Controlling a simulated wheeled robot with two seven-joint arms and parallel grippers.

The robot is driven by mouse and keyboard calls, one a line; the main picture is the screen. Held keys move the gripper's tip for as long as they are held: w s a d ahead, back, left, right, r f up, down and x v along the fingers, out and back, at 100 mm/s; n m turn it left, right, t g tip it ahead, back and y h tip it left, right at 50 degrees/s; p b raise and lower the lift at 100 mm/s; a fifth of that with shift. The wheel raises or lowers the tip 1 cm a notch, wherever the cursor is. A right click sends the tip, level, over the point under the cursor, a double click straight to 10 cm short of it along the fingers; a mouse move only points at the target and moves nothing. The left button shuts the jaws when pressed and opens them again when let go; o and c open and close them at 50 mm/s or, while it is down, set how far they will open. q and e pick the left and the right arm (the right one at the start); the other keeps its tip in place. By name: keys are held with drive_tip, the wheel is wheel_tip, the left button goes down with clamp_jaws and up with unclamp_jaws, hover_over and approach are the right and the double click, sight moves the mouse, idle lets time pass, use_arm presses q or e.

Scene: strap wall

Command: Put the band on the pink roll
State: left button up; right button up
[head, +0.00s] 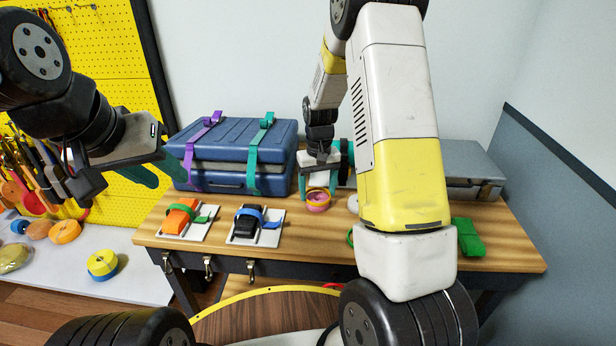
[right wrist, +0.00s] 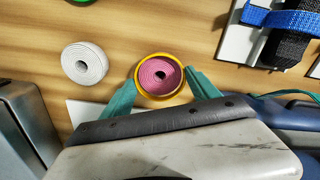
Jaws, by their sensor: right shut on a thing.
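The pink roll (head: 317,207) stands on the wooden table; its coiled top shows in the right wrist view (right wrist: 158,76). The yellow-orange band (head: 317,191) circles the roll's upper part in the head view, with pink showing below it. In the right wrist view the band (right wrist: 160,97) rings the roll all round. My right gripper (head: 318,197) has its teal fingers on opposite sides of the band, shut on it; they also show in the right wrist view (right wrist: 162,82). My left gripper (head: 160,172) is open and empty, left of the blue cases.
A white roll (right wrist: 84,63) lies close beside the pink roll. Blue strapped cases (head: 235,150) stand behind left, and a grey case (head: 465,165) behind right. Two white plates with an orange block (head: 180,217) and a black block (head: 246,226) lie left; a green item (head: 468,238) lies right.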

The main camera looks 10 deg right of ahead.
drive_tip(key=shift+f, duration=0.95)
idle(1.1)
drive_tip(key=o, duration=1.4)
drive_tip(key=shift+c, duration=0.2)
drive_tip(key=shift+r, duration=0.1)
drive_tip(key=shift+r, duration=3.95)
drive_tip(key=shift+r, duration=0.1)
